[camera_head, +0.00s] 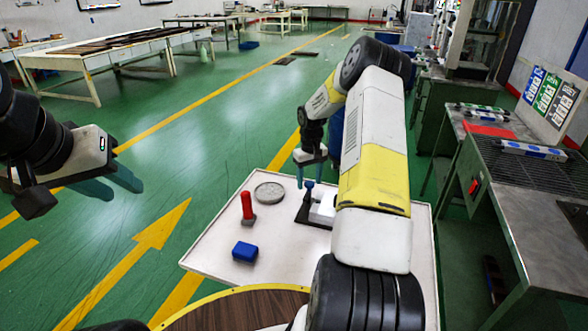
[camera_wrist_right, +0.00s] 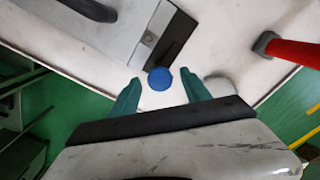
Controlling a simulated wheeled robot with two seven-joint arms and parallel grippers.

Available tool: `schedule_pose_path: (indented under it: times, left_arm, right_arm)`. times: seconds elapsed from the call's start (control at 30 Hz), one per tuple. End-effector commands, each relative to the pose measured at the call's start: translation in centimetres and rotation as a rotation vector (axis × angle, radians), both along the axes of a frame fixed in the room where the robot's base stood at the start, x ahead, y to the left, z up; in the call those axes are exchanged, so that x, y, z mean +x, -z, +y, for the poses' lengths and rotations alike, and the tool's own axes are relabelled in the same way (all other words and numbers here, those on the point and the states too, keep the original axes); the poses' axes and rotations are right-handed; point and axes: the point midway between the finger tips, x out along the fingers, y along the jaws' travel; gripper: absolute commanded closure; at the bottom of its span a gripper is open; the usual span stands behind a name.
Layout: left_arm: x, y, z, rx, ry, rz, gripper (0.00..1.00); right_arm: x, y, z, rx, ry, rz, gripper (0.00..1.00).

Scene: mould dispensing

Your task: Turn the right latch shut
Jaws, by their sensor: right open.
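The latch's round blue knob (camera_head: 309,184) stands at the tip of a dark bracket (camera_head: 303,209) beside a white block (camera_head: 322,211) on the tray table. My right gripper (camera_head: 310,172) is open and points down at the knob. In the right wrist view the blue knob (camera_wrist_right: 160,78) lies between the two teal fingertips, with a gap on each side. Whether the tips are level with it or above it I cannot tell. My right arm hides part of the mould. My left gripper (camera_head: 117,185) is open and empty, over the floor at far left.
On the white tray table (camera_head: 215,256) are a red-handled tool (camera_head: 247,207), a blue block (camera_head: 245,251) and a round grey disc (camera_head: 269,192). The red handle (camera_wrist_right: 295,52) is at right in the wrist view. A grey workbench (camera_head: 530,215) stands at right.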

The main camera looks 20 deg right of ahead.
Motion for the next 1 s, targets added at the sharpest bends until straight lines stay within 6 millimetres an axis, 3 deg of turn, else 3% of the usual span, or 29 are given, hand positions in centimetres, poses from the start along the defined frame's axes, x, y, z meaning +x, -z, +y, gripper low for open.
schedule_pose_path:
  times: [0.07, 0.37, 0.73, 1.0]
  left_arm:
    - [0.0, 0.0, 0.0, 0.0, 0.0, 0.0, 0.64]
    - [0.0, 0.0, 0.0, 0.0, 0.0, 0.0, 0.64]
    - [0.0, 0.0, 0.0, 0.0, 0.0, 0.0, 0.64]
    - [0.0, 0.0, 0.0, 0.0, 0.0, 0.0, 0.64]
  right_arm:
    - [0.0, -0.02, 0.0, 0.0, 0.0, 0.0, 0.44]
    - [0.0, -0.05, -0.01, 0.0, 0.0, 0.0, 1.0]
    - [0.0, -0.08, -0.03, -0.001, -0.054, 0.0, 1.0]
    - [0.02, -0.1, -0.05, -0.002, -0.234, 0.0, 1.0]
